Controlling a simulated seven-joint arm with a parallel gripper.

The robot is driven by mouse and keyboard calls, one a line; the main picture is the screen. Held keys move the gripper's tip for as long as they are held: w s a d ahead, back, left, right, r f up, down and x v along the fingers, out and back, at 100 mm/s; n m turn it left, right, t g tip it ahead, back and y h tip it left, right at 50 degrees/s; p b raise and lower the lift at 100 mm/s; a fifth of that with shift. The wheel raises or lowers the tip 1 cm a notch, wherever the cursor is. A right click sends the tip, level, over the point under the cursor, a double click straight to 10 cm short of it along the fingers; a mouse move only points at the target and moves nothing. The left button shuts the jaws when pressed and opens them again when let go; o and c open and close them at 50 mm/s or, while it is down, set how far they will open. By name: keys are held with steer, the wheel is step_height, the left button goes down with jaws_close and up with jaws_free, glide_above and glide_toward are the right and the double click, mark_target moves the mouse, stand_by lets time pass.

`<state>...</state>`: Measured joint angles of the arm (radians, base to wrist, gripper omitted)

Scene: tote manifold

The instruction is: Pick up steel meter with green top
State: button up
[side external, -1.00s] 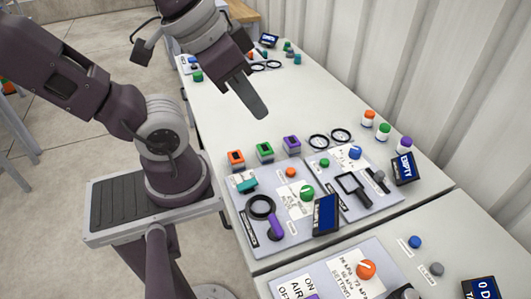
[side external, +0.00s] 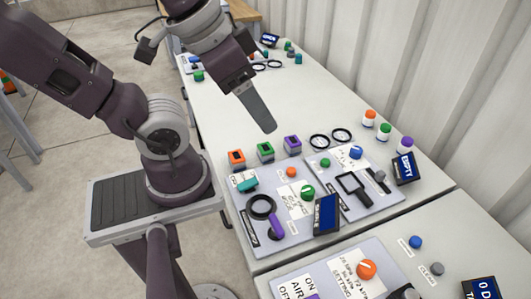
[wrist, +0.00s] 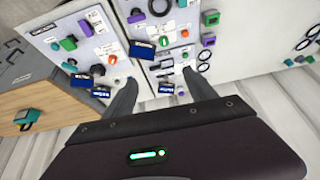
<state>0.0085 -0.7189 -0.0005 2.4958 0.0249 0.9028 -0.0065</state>
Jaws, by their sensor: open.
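A small square block with a green top and greyish sides (side external: 265,152), which looks like the steel meter with the green top, stands on the grey-white bench. It is between an orange-topped block (side external: 237,160) and a purple-topped block (side external: 292,145). My gripper (side external: 268,127) hangs above the bench, pointing down, and appears just above and behind the green-topped block in the side view. In the wrist view my gripper (wrist: 160,80) has its two fingers spread with nothing between them.
Control panels with knobs, including one with a black ring (side external: 261,206), lie in front of the blocks. A dark display (side external: 326,214) stands upright on them. Two black rings (side external: 319,142) lie to the right. White jars with coloured lids (side external: 383,131) stand near the corrugated wall. The bench behind is mostly clear.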

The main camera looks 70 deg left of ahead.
steer(key=w+a+f+m+g+y, duration=0.3)
steer(key=a+f+m+y, duration=0.35)
steer(key=f, duration=0.35)
steer(key=w+a+f+m+g+y, duration=0.3)
steer(key=w+a+f+m+y, duration=0.15)
steer(key=f+m, duration=0.4)
steer(key=m+t+y, duration=0.1)
steer(key=m+t, duration=0.2)
steer(key=m, duration=0.2)
glide_toward(266, 148)
steer(key=shift+a, duration=0.35)
steer(key=shift+a+f, duration=0.2)
steer(key=shift+f, duration=0.2)
steer(key=x, duration=0.6)
steer(key=shift+w+a+f, duration=0.15)
steer(key=shift+a, duration=0.2)
jaws_close()
